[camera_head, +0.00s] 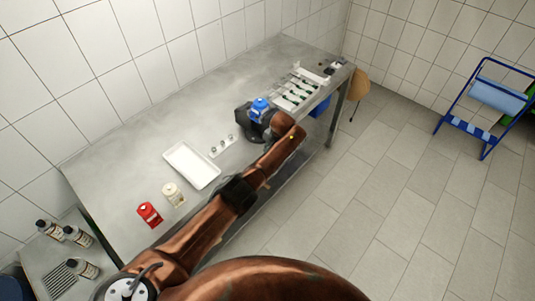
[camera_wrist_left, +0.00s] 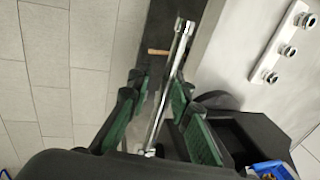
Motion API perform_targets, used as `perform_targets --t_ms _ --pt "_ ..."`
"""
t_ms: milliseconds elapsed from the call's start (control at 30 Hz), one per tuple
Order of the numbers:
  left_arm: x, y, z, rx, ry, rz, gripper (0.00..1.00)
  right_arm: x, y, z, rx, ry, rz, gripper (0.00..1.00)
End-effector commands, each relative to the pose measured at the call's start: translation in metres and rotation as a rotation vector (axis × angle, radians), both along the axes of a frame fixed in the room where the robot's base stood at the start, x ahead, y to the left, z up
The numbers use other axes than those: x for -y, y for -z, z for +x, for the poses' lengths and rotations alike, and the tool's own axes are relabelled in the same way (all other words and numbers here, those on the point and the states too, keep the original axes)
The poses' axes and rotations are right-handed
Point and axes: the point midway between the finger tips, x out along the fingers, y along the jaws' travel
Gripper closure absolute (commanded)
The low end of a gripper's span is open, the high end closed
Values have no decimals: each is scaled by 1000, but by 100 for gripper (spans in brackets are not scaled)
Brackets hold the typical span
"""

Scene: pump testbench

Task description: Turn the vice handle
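A black vice (camera_head: 243,114) stands near the table's front edge with a blue part (camera_head: 260,108) on top. In the left wrist view, the dark vice body (camera_wrist_left: 240,128) is at lower right and the blue part (camera_wrist_left: 272,170) shows at the bottom right corner. The silver vice handle (camera_wrist_left: 168,82) is a long rod running up the middle. My left gripper (camera_wrist_left: 158,92) has green-padded fingers spread on both sides of the handle, with gaps visible. Its fingers are hidden behind my arm in the head view. My right gripper is not in view.
On the table are a white tray (camera_head: 191,165), a red part (camera_head: 149,215), a cream part (camera_head: 173,194), a white strip with metal fittings (camera_head: 222,146) and a rack with green items (camera_head: 297,92). A blue trolley (camera_head: 485,110) stands right.

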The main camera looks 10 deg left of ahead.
Motion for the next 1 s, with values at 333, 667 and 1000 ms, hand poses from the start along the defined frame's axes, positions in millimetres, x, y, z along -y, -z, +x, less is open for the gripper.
perform_targets --t_ms 333,667,1000 --pt "-3 1 -1 -1 -3 0 74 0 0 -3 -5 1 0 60" --pt "1 -23 -3 2 -4 0 74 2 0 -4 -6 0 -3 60" --pt "17 -91 -14 1 -3 0 74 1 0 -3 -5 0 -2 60"
